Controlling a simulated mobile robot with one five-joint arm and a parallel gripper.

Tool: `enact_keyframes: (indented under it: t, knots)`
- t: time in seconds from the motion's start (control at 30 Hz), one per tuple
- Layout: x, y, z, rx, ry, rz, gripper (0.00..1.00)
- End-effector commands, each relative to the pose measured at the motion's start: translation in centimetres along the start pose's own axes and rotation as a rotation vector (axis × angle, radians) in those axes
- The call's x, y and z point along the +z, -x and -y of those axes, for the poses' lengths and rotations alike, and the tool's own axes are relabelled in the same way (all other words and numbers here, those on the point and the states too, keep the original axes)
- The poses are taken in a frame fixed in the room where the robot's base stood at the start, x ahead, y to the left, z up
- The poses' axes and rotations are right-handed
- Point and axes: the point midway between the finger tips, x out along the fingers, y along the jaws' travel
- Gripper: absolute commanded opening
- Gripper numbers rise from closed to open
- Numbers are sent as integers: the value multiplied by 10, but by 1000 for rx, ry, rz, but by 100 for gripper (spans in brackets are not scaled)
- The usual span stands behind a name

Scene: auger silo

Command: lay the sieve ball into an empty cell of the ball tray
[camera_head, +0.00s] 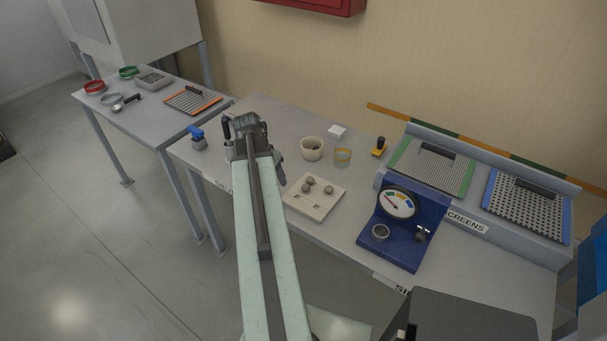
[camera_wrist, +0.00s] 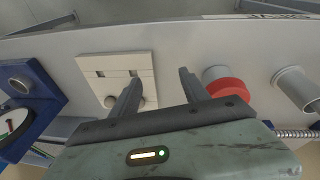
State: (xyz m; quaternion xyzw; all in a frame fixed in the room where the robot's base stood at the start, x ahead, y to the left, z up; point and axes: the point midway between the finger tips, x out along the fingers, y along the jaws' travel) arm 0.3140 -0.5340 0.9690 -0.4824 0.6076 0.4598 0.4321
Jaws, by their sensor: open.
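The pale ball tray (camera_head: 318,209) lies on the bench, right of my gripper, with three greyish balls (camera_head: 328,190) visible on it. In the wrist view the tray (camera_wrist: 88,62) shows small dark recesses on one side and balls (camera_wrist: 110,101) on the other, partly behind a finger. I cannot tell which ball is the sieve ball; no loose one shows clearly outside the tray. My gripper (camera_wrist: 158,75) is open with nothing between its fingers, above the bench beside the tray.
A red-ringed cylinder (camera_wrist: 228,88) is near the right finger. Bench between tray and gauge stand is clear.

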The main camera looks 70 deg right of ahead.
Motion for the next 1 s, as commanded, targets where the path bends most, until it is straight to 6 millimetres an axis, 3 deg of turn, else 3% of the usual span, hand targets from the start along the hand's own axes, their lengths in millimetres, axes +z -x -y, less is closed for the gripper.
enact_keyframes:
  t: [0.03, 0.1, 0.2, 0.37, 0.57, 0.77, 1.0]
  knots:
    - [-22, 10, -27, 17, -75, -2, 53]
    - [-38, 9, -51, 33, -151, -5, 53]
    - [-49, 7, -69, 45, -206, -8, 53]
    - [-49, 1, -72, 48, -216, -9, 53]
    - [-48, -24, -71, 47, -213, -9, 53]
    - [-48, -28, -72, 47, -211, -9, 53]
    - [-47, -68, -73, 47, -212, -9, 53]
